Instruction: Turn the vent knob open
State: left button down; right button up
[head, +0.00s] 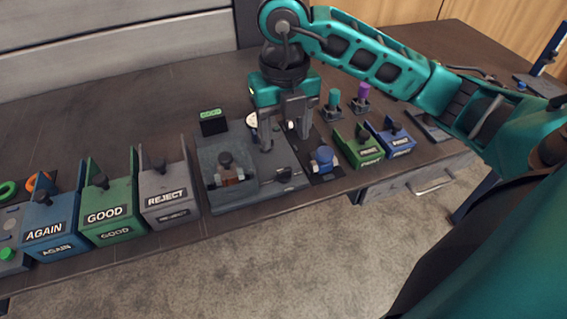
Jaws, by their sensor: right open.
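My right gripper (286,138) points down over the grey test fixture (235,196), its two fingers apart. Nothing shows clearly held between them. The vent knob cannot be picked out for sure; the fingers hide part of the fixture's back right. A round white gauge-like face (252,121) shows just left of the fingers. A blue knob-like part (323,156) stands on a dark plate to the right of the gripper, apart from it. A dark and reddish-brown part (226,168) sits in the fixture's left recess. My left gripper is out of view.
Bins marked AGAIN (48,220), GOOD (108,212) and REJECT (168,200) stand left of the fixture. A small green display (212,120) is behind it. Green (358,150) and blue (396,142) bins and teal (333,100) and purple (363,94) pegs stand right.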

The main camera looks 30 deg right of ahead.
aim_at(284, 169)
notch_tip(284, 169, down, 9)
jog(key=shift+f, duration=0.1)
jog(key=shift+c, duration=0.3)
jog(key=c, duration=1)
